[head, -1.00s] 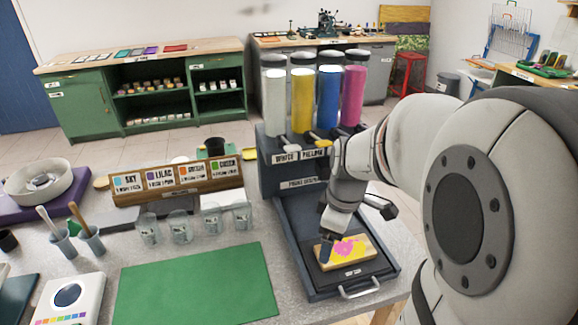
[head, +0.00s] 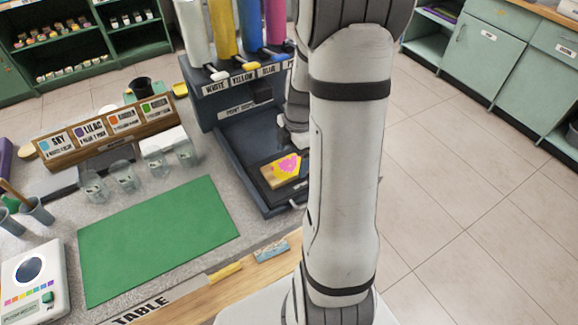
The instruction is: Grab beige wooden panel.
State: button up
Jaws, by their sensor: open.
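The beige wooden panel (head: 272,178) lies flat in the dark tray (head: 238,142) below the paint dispenser. Yellow and pink paint covers part of its top, and its right side is close to my arm in the picture. My gripper (head: 293,141) shows only in part, beside and behind my upright arm link, just beyond the panel. Its fingertips are mostly hidden. It is open, and nothing shows held in it.
The paint dispenser (head: 238,88) with white, yellow, blue and pink tubes stands behind the tray. Left are several clear cups (head: 123,177), a colour-label rack (head: 104,135), a green mat (head: 158,240) and a white scale (head: 33,283). Open floor (head: 460,190) lies right.

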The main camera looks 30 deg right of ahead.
aim_at(290, 166)
jog(key=shift+a+f, duration=0.15)
jog(key=shift+f, duration=1.35)
jog(key=shift+c, duration=0.2)
jog(key=shift+r, duration=0.1)
jog(key=c, duration=1.2)
